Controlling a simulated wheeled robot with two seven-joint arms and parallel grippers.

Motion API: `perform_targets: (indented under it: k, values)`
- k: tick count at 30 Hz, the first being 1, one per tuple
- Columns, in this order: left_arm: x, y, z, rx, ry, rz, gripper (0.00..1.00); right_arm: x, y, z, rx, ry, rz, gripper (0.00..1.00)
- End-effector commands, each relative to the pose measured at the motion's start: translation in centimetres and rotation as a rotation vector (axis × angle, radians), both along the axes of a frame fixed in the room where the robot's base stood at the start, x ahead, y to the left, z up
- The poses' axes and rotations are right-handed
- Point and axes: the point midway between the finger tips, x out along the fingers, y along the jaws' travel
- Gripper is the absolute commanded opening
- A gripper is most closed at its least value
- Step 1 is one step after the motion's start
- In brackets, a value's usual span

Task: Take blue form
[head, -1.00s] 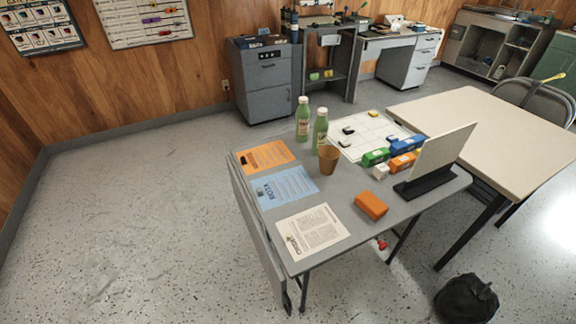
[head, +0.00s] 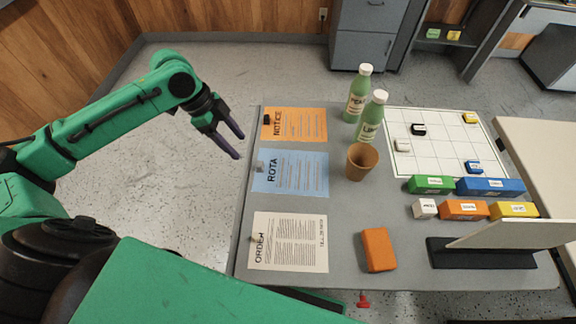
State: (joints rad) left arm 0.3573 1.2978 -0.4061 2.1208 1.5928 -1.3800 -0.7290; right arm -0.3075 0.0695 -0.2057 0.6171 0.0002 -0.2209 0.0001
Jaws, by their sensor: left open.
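The blue form, headed ROTA (head: 291,174), lies flat on the grey table between an orange NOTICE form (head: 296,125) above it and a white ORDER form (head: 289,243) below it. A small clip sits at the left edge of the blue form. My left gripper (head: 240,147) is open and empty, just left of the table's left edge and level with the gap between the orange and blue forms. It does not touch any form. My right gripper is not in view.
Two green bottles (head: 357,92) and a brown cup (head: 361,161) stand right of the forms. An orange block (head: 378,249) lies right of the white form. A white grid board (head: 436,150), several coloured blocks and a panel on a black stand (head: 480,254) fill the table's right side.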

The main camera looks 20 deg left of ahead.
Motion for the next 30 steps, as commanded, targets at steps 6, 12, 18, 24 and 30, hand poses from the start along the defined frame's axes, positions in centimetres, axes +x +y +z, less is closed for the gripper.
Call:
perform_targets:
  k: [6, 12, 18, 24, 30]
  values:
    - [0.5, -1.7, -4.1, -0.004, 0.000, 0.004, 0.65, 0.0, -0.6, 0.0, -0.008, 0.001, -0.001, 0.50]
    - [1.2, -3.1, -7.0, -0.006, -0.001, 0.004, 0.65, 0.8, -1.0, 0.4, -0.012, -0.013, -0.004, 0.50]
    - [1.5, -3.8, -9.2, -0.001, -0.004, 0.005, 0.65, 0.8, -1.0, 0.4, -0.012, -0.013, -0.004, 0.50]
    - [1.4, -3.7, -9.2, 0.000, -0.003, 0.006, 0.46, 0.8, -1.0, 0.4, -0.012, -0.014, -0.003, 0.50]
    - [1.4, -3.7, -9.1, -0.001, -0.002, 0.005, 0.00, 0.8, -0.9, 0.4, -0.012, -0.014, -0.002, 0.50]
